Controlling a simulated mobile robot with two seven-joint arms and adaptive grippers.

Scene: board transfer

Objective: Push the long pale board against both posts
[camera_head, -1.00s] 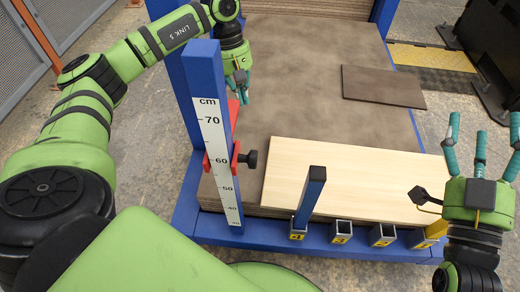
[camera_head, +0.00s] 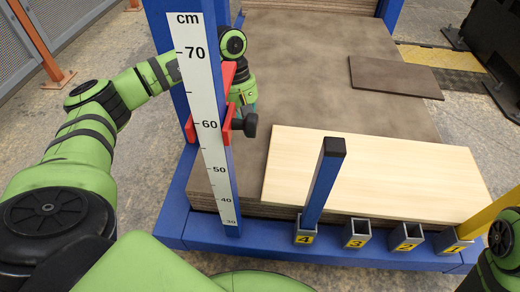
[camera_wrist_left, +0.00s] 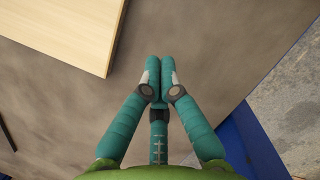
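The long pale board (camera_head: 400,175) lies flat on the brown panel stack (camera_head: 330,70), near its front edge. A blue post with a black top (camera_head: 323,185) stands in the socket marked 4. A yellow post (camera_head: 490,216) stands at the socket marked 1, cut by the right picture edge. Contact between the board and either post cannot be told. My right gripper is outside the picture.
A blue column with a centimetre scale (camera_head: 205,110) and a red slider with a black knob (camera_head: 243,125) stands left of the board. Sockets 3 (camera_head: 356,233) and 2 (camera_head: 406,236) are empty. A small dark brown board (camera_head: 396,76) lies farther back.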

